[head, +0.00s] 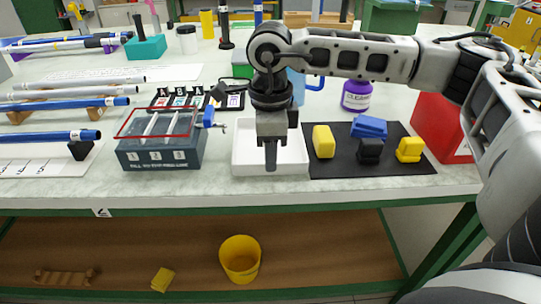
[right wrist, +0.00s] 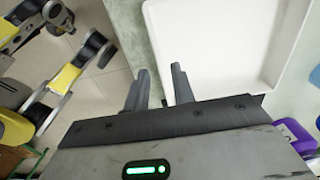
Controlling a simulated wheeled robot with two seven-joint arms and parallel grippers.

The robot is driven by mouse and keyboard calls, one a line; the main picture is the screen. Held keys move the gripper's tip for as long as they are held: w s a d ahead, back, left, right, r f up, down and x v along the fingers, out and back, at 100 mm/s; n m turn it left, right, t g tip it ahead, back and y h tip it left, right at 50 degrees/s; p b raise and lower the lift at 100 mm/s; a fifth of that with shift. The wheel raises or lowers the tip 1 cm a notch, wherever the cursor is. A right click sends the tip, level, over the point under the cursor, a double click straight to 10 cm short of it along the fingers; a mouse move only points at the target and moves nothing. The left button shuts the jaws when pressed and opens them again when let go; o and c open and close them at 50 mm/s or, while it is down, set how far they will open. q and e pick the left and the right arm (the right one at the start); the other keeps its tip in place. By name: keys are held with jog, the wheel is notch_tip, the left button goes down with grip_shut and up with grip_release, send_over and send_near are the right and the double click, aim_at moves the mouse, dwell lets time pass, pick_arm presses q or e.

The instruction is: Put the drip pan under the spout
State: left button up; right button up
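The drip pan, a shallow white tray (head: 291,160), lies on the bench near its front edge. It also fills the upper right of the right wrist view (right wrist: 222,45). To its left stands a dark grey tank (head: 192,156) with a red line, numbered compartments and a blue tap (head: 209,117). The tap's spout (head: 222,126) points right, towards the pan's left side. My right gripper (head: 270,168) points down at the pan's front rim. In the right wrist view its fingers (right wrist: 160,78) are apart, one on each side of that rim, with nothing clamped. My left gripper is not in view.
A black mat (head: 390,169) with yellow, black and blue blocks lies right of the pan. A red box (head: 440,125) stands beyond it. Rods (head: 60,107) lie at the left. A yellow bucket (head: 240,260) stands on the lower shelf. A narrow bare strip separates tank and pan.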

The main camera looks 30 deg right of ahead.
notch_tip(320, 180, up, 10)
jog(key=s+a+f+n+g+y, duration=0.1)
jog(key=s+a+f+g+y, duration=0.2)
jog(key=a, duration=0.6)
jog(key=s+a+f+n+g+y, duration=0.1)
jog(key=s+a+f+y, duration=0.3)
jog(key=a, duration=0.5)
jog(key=s+a+r+m+t+y, duration=0.25)
jog(key=a+r+m+y, duration=0.7)
jog(key=y, duration=0.55)
jog(key=w+d+f+m+t+h, duration=0.35)
jog(key=f+m+t+h, duration=0.3)
jog(key=m+t, duration=0.6)
jog(key=w+d+f+m+t+h, duration=0.3)
jog(key=d+f+m+t+h, duration=0.3)
jog(key=m, duration=1.2)
pick_arm(q)
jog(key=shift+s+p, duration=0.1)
jog(key=shift+p, duration=0.3)
pick_arm(e)
jog(key=s+d+f+m+g+h, duration=0.2)
jog(key=s+f+m, duration=0.1)
jog(key=f, duration=0.5)
jog(key=s+d+f+m+g+h, duration=0.3)
jog(key=s+f+m, duration=0.1)
jog(key=f, duration=0.4)
jog(key=shift+s+f+m, duration=0.15)
jog(key=shift+s+m, duration=0.15)
jog(key=shift+s, duration=0.6)
